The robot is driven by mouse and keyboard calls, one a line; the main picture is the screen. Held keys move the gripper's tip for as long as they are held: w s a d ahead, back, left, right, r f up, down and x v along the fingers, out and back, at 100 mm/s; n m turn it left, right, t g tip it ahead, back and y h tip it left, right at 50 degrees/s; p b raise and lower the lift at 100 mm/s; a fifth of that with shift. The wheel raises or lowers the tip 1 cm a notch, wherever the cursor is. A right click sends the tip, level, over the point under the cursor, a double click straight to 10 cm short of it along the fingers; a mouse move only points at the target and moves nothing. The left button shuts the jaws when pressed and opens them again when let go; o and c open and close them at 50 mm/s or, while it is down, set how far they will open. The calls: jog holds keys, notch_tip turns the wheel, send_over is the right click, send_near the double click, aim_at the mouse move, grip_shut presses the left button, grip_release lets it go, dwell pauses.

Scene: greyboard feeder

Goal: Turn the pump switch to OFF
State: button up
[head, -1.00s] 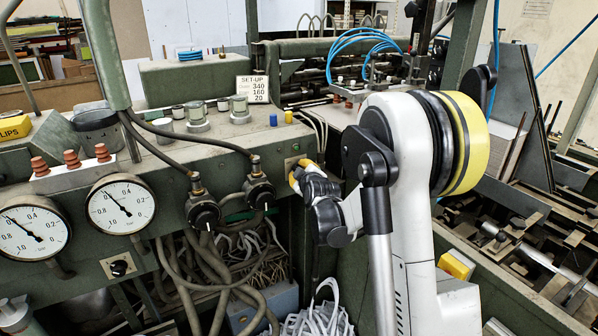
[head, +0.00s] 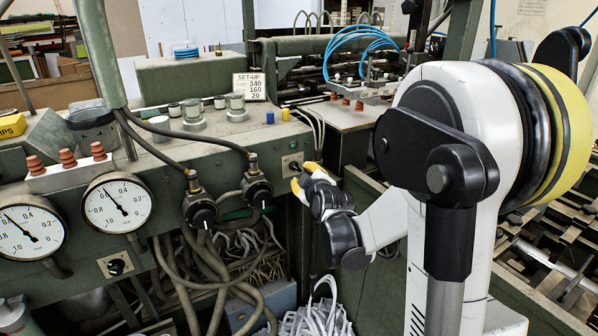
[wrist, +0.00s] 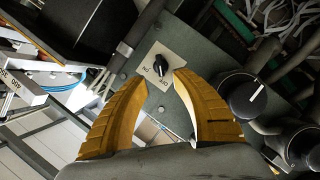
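The pump switch is a small black knob (wrist: 160,67) on a pale plate in the wrist view, with ON and OFF lettering beside it. Which mark the knob points to is hard to tell. In the head view the switch (head: 293,165) sits at the right end of the green panel, just beyond my fingertips. My gripper (wrist: 160,78) is open, its two yellow fingers spread to either side of the plate's lower part. The knob shows in the gap, a little past the tips and seemingly untouched. In the head view my gripper (head: 303,178) is close in front of the panel.
Larger black knobs (wrist: 243,95) with cables lie right of the fingers in the wrist view; in the head view they (head: 257,190) sit left of the switch. Two gauges (head: 118,202) and another small switch (head: 116,267) are farther left. Loose hoses (head: 205,275) hang below.

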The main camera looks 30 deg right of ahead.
jog(key=v, duration=0.2)
jog(key=shift+s+a+r, duration=0.1)
jog(key=shift+s+r, duration=0.05)
jog(key=shift+s, duration=0.2)
jog(key=s+a+r+m+g+y, duration=0.1)
jog(key=s+a+m+g+y, duration=0.25)
jog(key=s+a, duration=0.95)
jog(key=s+a+f+m+g, duration=0.1)
jog(key=s+a+g, duration=0.1)
jog(key=s, duration=0.5)
jog(key=s+a+f+m+g, duration=0.2)
jog(key=s+a, duration=0.1)
jog(key=s, duration=0.5)
jog(key=shift+a+f, duration=0.25)
jog(key=shift+a, duration=0.1)
